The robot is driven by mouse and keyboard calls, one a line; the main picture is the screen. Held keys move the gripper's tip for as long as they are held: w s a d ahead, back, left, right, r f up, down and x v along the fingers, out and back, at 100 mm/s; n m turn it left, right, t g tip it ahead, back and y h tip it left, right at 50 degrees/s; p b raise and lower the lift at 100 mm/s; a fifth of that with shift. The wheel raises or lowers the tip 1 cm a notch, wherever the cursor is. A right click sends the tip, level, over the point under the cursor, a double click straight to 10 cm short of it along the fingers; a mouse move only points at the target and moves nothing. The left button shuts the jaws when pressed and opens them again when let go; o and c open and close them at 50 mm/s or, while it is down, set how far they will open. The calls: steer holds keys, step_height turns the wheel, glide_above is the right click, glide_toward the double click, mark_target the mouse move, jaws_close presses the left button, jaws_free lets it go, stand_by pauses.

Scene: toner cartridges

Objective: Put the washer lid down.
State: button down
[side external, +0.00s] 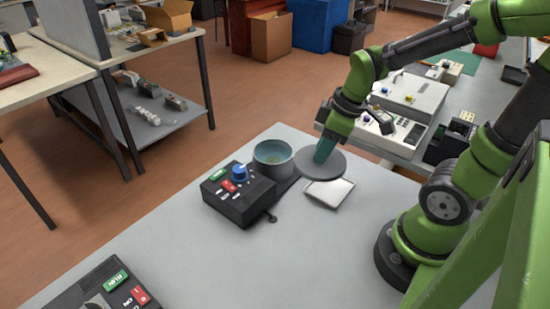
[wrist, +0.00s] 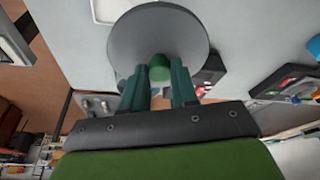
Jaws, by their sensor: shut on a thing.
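The washer lid (side external: 322,166) is a flat grey disc. My gripper (side external: 325,150) is shut on its green knob, which shows between the fingers in the wrist view (wrist: 158,70). The lid looks roughly level and hangs just right of the washer's open round tub (side external: 272,160). The tub stands behind a black control box (side external: 238,195) with a blue dial and red and green labels. A white square plate (side external: 330,194) lies on the table, partly hidden by the lid. The gap between lid and table is hard to judge.
The grey table (side external: 300,265) is clear in front of the plate. A second black control box (side external: 105,285) sits at the lower left. A side bench at the right back holds a light grey machine (side external: 415,95) and other devices.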

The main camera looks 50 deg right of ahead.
steer(key=shift+s, duration=0.4)
steer(key=a+f+n+g+y, duration=0.1)
steer(key=a+f+n+g, duration=0.1)
steer(key=a+n, duration=0.65)
steer(key=a+f+n+g+y, duration=0.1)
steer(key=a+f+n+g, duration=0.15)
steer(key=a+n, duration=0.6)
steer(key=shift+n, duration=0.5)
step_height(320, 180, down, 7)
steer(key=shift+d+f, duration=0.1)
steer(key=shift+f, duration=0.05)
steer(key=c, duration=0.9)
jaws_free()
steer(key=shift+f, duration=0.1)
steer(key=shift+o, duration=0.2)
